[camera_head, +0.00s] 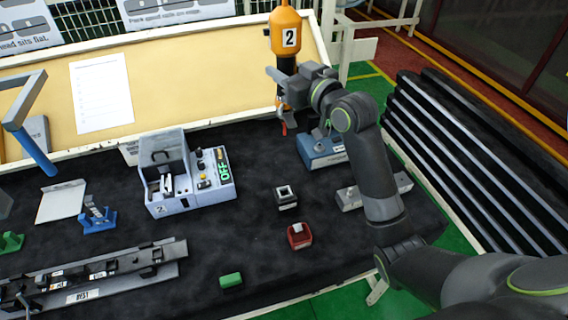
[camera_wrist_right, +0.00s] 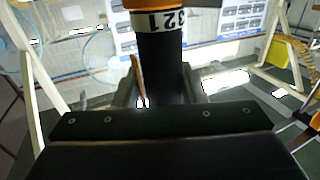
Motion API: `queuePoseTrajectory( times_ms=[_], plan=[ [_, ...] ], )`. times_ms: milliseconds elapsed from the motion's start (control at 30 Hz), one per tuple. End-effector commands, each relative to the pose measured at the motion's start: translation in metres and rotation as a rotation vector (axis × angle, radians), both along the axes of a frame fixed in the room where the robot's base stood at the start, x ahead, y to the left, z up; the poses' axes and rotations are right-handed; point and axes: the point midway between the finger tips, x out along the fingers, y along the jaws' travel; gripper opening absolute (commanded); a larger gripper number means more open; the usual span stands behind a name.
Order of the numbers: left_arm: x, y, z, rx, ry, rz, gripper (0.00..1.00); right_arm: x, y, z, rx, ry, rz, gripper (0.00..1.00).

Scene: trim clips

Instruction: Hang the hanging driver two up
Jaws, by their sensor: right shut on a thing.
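The hanging driver two (camera_head: 285,33) has an orange upper body with a white label "2" and a dark lower part. It is upright at the top middle of the head view, above the back edge of the table. My right gripper (camera_head: 284,77) is shut around its dark lower part. In the right wrist view the driver (camera_wrist_right: 161,68) stands between the fingers, with a white numbered band below its orange part. The driver's top is cut off, so I cannot tell what it hangs from. A red-tipped piece shows below the gripper. My left gripper is not in view.
A dark table (camera_head: 240,260) carries a grey machine with a green display (camera_head: 185,175), a blue-grey box (camera_head: 320,150), a red block (camera_head: 299,236), a green block (camera_head: 231,281) and a metal rail (camera_head: 90,275). A cream board (camera_head: 190,75) stands behind. Dark ribbed stacks (camera_head: 480,150) stand right.

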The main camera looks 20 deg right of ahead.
Motion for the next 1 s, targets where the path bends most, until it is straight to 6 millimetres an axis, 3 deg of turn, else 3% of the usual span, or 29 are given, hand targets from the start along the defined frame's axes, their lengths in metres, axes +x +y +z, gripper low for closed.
queuePoseTrajectory(
  times_ms=[367, 400, 600, 800, 1000],
  plan=[
    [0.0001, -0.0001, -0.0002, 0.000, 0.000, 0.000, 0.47, 0.0001, 0.0001, 0.0001, 0.000, -0.001, 0.000, 0.00],
    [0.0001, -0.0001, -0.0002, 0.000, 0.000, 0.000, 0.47, 0.0001, 0.0001, 0.0001, 0.000, -0.001, 0.000, 0.39],
    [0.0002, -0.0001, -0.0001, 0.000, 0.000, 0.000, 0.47, 0.0000, 0.0002, 0.0001, 0.000, -0.001, 0.000, 0.63],
    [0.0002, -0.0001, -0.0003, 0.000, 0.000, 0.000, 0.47, 0.0002, -0.0001, -0.0018, -0.001, 0.004, 0.000, 0.66],
    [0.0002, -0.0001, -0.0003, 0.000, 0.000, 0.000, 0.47, 0.0001, -0.0001, -0.0011, 0.000, 0.002, 0.000, 0.92]
  ],
)
